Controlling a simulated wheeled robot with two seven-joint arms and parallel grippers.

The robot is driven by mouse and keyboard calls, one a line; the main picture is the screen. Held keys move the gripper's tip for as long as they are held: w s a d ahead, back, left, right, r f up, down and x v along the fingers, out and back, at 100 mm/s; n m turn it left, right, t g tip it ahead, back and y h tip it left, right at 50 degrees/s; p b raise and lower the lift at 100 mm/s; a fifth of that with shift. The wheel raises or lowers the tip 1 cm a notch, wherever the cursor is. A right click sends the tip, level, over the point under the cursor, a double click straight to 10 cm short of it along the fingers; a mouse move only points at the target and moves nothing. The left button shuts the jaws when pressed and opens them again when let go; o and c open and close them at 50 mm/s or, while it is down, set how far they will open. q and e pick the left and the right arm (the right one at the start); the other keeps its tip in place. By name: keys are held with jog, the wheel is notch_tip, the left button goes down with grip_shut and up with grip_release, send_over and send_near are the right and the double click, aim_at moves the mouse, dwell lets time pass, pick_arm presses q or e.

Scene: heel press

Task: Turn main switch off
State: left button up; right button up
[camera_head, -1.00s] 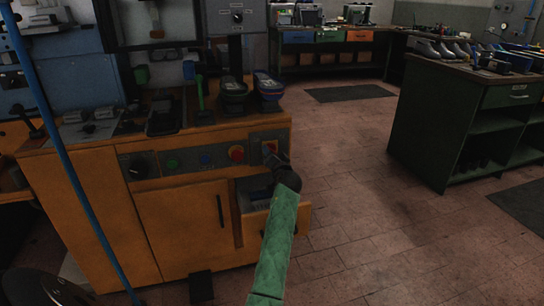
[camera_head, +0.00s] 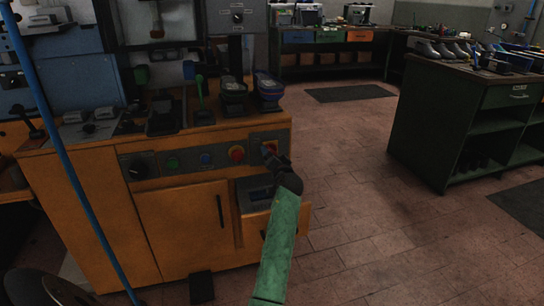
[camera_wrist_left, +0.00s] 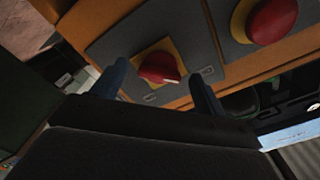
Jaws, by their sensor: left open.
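The main switch (camera_head: 269,147) is a red rotary knob on a yellow plate, at the right end of the grey control panel on the orange machine cabinet. In the left wrist view the red knob (camera_wrist_left: 158,68) shows between two blue fingers, with its handle lying roughly across the gap. My left gripper (camera_head: 272,158) is open just in front of the switch and partly covers it in the head view. The fingers (camera_wrist_left: 157,82) stand to either side of the knob; I cannot tell whether they touch it. My right gripper is not in view.
A red mushroom button (camera_head: 237,153) on yellow sits just left of the switch, with blue (camera_head: 206,158) and green (camera_head: 172,162) buttons further left. An open drawer (camera_head: 256,222) juts out below.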

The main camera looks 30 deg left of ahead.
pick_arm(q)
jog(key=v, duration=0.6)
jog(key=shift+s+d, duration=0.25)
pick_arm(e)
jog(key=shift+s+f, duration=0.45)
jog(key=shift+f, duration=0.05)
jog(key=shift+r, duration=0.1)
